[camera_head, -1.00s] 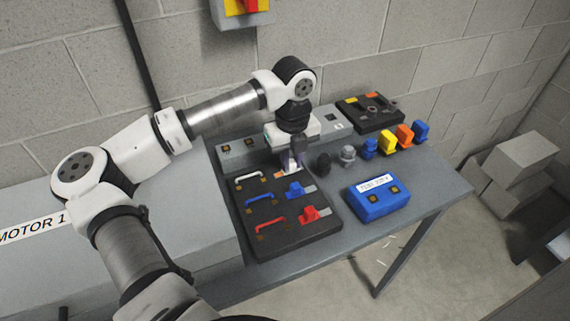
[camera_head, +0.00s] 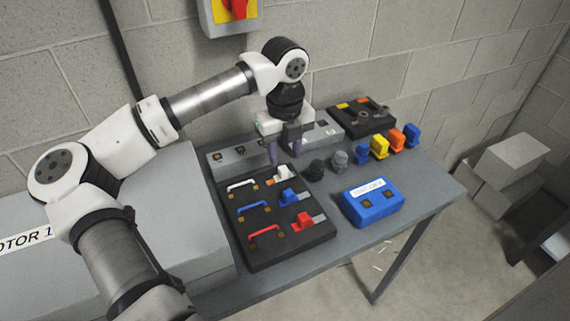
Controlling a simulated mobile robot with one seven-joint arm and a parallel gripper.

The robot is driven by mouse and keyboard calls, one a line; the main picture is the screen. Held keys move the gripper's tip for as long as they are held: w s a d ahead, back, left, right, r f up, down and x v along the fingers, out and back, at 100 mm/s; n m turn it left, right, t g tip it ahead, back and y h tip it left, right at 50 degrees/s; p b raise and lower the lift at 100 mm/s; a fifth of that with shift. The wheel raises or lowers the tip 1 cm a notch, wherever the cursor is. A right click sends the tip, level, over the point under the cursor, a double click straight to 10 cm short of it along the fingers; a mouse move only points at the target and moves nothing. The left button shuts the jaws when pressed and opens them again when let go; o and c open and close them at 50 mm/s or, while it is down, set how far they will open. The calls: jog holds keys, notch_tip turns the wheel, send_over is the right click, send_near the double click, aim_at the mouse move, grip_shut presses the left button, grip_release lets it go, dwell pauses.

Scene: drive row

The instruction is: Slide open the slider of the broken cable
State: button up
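A black board (camera_head: 283,245) on the bench carries white (camera_head: 243,186), blue (camera_head: 252,208) and red (camera_head: 264,232) cables on its left side. Which cable is broken is too small to tell. A white slider (camera_head: 283,173) sits at the right of its row, with an orange patch (camera_head: 271,182) bare to its left. The blue slider (camera_head: 288,197) and red slider (camera_head: 302,221) sit at the left of their grey rails. My gripper (camera_head: 284,157) points down, open and empty, above and just behind the white slider, apart from it.
A blue labelled box (camera_head: 372,203) stands right of the board. Dark and grey knobs (camera_head: 340,160) and several coloured blocks (camera_head: 380,146) line the bench behind it. A grey strip (camera_head: 232,159) and black tray (camera_head: 361,117) lie near the wall.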

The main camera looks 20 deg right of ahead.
aim_at(285, 167)
notch_tip(285, 167, up, 9)
jog(key=b, duration=0.1)
jog(key=shift+r, duration=0.2)
jog(key=shift+r, duration=0.1)
